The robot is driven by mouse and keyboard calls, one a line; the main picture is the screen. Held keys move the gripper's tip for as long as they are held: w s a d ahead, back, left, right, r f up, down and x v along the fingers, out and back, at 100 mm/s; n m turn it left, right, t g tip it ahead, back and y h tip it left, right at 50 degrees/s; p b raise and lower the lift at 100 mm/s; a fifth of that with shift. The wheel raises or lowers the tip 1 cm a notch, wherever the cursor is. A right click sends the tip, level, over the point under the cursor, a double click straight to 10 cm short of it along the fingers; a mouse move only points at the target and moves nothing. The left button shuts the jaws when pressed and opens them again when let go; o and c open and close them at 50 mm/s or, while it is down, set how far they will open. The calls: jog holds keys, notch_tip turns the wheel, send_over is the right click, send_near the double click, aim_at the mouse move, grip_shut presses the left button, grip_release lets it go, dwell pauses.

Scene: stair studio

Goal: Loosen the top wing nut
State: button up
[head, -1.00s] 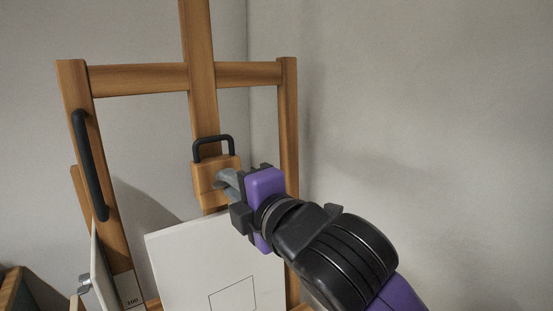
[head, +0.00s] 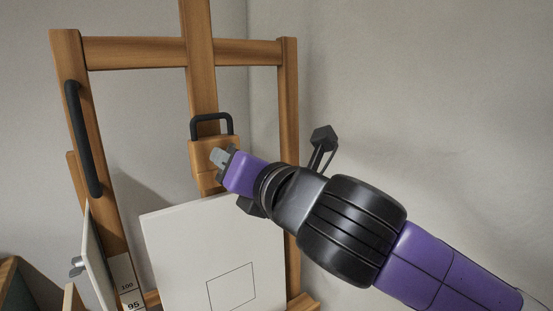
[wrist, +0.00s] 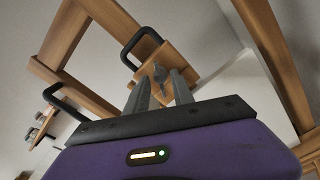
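The top wing nut (wrist: 159,74) is small and grey. In the wrist view it shows on the wooden block (wrist: 170,58) of the easel, between and just beyond my fingertips. My gripper (wrist: 161,79) is open, with one grey finger on each side of the nut and a visible gap between them. I cannot tell whether either finger touches it.
A black handle (head: 212,117) arches over the block. Another black handle (head: 83,138) is on the easel's left post. A white canvas (head: 185,240) stands below my gripper. A second grey wing nut (head: 76,267) is at lower left. The wall side at right is free.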

jog(key=v, duration=0.6)
dwell(0.4)
